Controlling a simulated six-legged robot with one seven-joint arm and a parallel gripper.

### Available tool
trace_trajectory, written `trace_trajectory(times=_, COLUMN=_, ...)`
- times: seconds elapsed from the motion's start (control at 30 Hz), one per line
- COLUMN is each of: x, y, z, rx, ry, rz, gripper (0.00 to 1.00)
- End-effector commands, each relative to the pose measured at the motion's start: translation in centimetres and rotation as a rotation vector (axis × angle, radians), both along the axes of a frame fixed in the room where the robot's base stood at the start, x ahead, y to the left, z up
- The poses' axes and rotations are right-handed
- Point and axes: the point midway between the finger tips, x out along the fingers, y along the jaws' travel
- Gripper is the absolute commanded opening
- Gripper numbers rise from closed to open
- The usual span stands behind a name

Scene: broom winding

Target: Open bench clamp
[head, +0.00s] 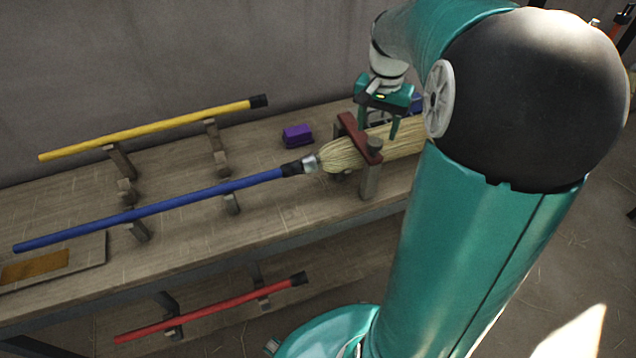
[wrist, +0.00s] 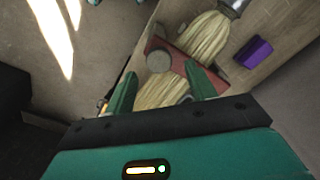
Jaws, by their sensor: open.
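The bench clamp (head: 352,132) is a red-brown bar on wooden posts, lying across the straw head of a broom (head: 341,155) on the bench. A round grey knob (head: 375,144) sits at the bar's near end. The bar looks down across the straw. In the wrist view the clamp bar (wrist: 190,58) and knob (wrist: 158,61) lie just beyond the fingertips. My gripper (head: 378,127) is open and empty, fingers pointing down, close above the clamp. The wrist view shows its two fingers (wrist: 160,80) spread on either side of the knob's line. Whether they touch anything I cannot tell.
The broom's blue handle (head: 150,210) rests on wooden supports to the left. A yellow pole (head: 150,128) lies behind it and a red pole (head: 210,308) on the lower shelf. A purple block (head: 297,135) sits behind the clamp. My arm covers the bench's right side.

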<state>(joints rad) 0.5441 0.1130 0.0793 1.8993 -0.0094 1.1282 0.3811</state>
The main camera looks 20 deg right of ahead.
Motion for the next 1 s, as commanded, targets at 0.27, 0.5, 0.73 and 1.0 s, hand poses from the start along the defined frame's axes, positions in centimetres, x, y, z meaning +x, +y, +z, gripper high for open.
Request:
trace_trajectory(times=0.27, x=0.0, y=0.0, z=5.1, rx=-0.002, ry=-0.003, rz=0.001, gripper=0.55)
trace_trajectory(times=0.5, x=-0.1, y=0.0, z=9.0, rx=-0.001, ry=-0.001, rz=0.000, gripper=0.55)
trace_trajectory(times=0.73, x=-1.0, y=2.4, z=10.6, rx=-0.020, ry=-0.034, rz=0.067, gripper=0.55)
trace_trajectory(times=1.0, x=-2.8, y=6.7, z=10.9, rx=-0.057, ry=-0.103, rz=0.203, gripper=0.55)
